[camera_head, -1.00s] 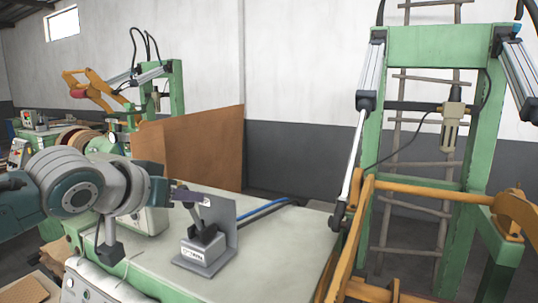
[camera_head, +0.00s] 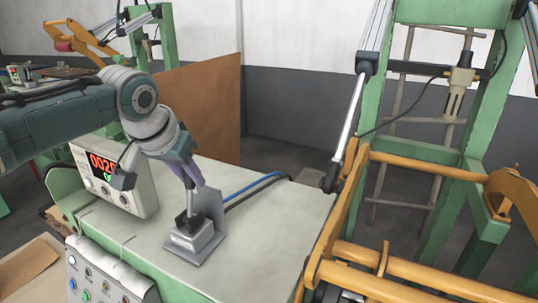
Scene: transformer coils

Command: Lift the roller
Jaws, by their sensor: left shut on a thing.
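My left gripper (camera_head: 190,177) comes in from the left and points down at a small control lever (camera_head: 190,203). It is shut on the upper part of the lever, and its fingers hide the lever's top. The lever stands on a grey metal box (camera_head: 194,238) with an upright plate, on the machine's pale top. An orange roller frame (camera_head: 420,160) with long orange bars (camera_head: 440,292) is at the right and bottom right. Which bar is the roller is not clear. My right gripper is not in view.
A control box with a red digital display (camera_head: 103,164) stands left of the lever. A button panel (camera_head: 95,285) is at the bottom left. Blue and black hoses (camera_head: 255,184) run behind the lever. The green frame and cylinder (camera_head: 365,65) rise at the right. The pale tabletop (camera_head: 285,225) is mostly clear.

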